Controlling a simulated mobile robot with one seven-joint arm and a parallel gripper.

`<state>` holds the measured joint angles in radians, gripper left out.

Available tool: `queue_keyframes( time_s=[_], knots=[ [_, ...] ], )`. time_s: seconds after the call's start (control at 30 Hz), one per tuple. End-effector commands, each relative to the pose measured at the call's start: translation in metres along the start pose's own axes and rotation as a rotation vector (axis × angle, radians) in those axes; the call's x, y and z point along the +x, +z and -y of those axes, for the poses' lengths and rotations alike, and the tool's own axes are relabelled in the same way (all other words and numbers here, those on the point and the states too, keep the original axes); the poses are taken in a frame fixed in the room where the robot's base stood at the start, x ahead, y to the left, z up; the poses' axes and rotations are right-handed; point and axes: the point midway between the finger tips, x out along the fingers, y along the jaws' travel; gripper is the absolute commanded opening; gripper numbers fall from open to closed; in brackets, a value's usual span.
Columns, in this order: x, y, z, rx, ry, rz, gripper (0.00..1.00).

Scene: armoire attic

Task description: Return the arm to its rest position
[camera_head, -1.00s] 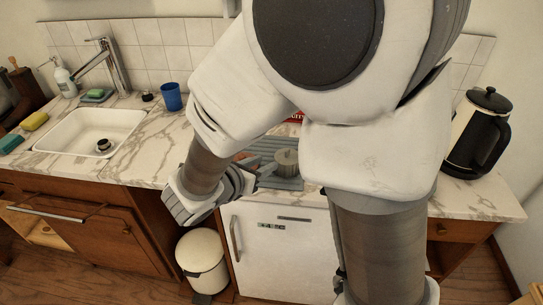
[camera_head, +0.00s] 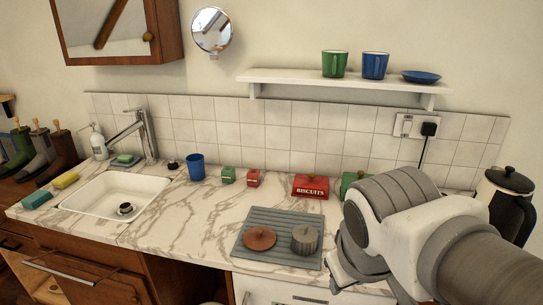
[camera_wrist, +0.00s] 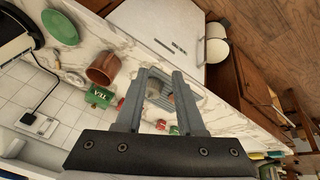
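My arm (camera_head: 430,235) reaches in from the right edge in the head view, folded above the right part of the counter. Its far end hangs over the counter's front edge, and the fingers cannot be made out there. In the wrist view my gripper (camera_wrist: 160,74) shows two grey fingers apart. Nothing is held between them; the counter and a grey lidded thing show in the gap, farther off.
A brown pot (camera_wrist: 103,68) shows in the wrist view.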

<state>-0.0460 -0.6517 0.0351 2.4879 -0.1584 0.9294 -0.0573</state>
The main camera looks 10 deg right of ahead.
Motion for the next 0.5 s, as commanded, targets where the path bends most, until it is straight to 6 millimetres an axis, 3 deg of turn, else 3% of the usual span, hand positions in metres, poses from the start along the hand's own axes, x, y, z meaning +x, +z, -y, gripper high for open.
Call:
queue_keyframes(
  time_s=[0.2,0.5],
  knots=[
    [-0.018,-0.004,0.007,0.223,-0.099,-0.109,0.38],
    [-0.019,-0.005,0.008,0.238,-0.107,-0.114,0.38]
  ],
)
